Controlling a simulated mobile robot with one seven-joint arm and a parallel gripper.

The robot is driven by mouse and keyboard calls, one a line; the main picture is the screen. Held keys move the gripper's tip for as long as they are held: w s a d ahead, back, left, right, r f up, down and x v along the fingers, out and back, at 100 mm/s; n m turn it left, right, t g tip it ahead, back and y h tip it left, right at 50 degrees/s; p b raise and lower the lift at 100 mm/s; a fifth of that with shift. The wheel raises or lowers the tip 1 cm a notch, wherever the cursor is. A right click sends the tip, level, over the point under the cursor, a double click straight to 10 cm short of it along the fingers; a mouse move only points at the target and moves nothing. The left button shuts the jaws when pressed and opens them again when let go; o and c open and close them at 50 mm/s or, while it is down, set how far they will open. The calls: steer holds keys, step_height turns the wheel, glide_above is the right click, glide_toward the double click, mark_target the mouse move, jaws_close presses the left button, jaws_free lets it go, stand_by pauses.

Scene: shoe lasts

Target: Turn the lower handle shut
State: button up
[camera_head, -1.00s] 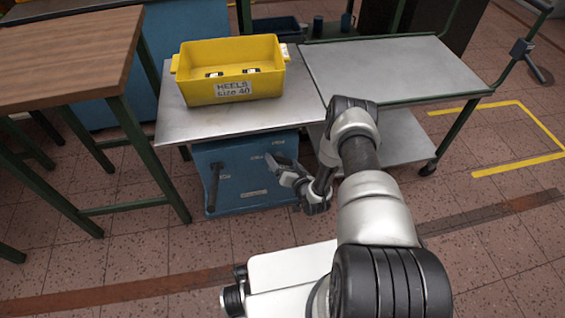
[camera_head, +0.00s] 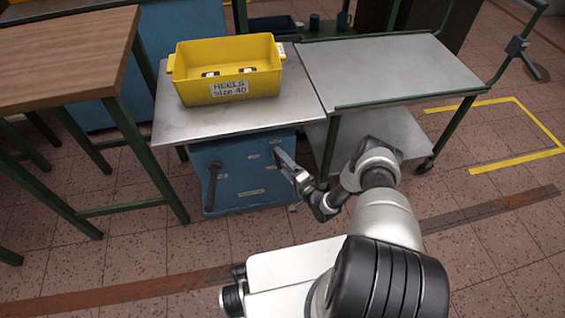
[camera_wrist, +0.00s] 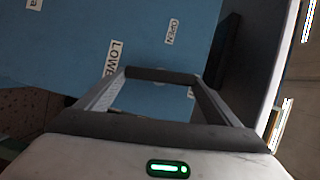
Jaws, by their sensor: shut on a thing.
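The blue cabinet (camera_head: 235,190) stands under the left metal tabletop. My gripper (camera_head: 279,153) is at the upper right of its front, tilted. In the wrist view my gripper (camera_wrist: 163,77) has a finger on each side of a dark bar (camera_wrist: 160,74), which appears to be the lower handle; it is shut on it. Labels starting "LOWE" (camera_wrist: 114,58) and reading "OPEN" (camera_wrist: 172,31) show on the blue front beside it. The gripper hides the handle in the head view. A second dark handle (camera_head: 212,185) hangs down at the left of the front.
A yellow bin (camera_head: 228,92) marked "HEELS size 40" sits on the metal tabletop (camera_head: 185,122) above the cabinet. A metal cart (camera_head: 390,72) stands to the right, a wooden table (camera_head: 65,55) to the left. The floor in front is mostly clear.

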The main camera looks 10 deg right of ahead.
steer(key=shift+w+m, duration=0.1)
steer(key=shift+m, duration=0.4)
steer(key=shift+m+t, duration=0.3)
steer(key=o, duration=0.9)
steer(key=shift+f, duration=0.1)
steer(key=shift+s, duration=0.2)
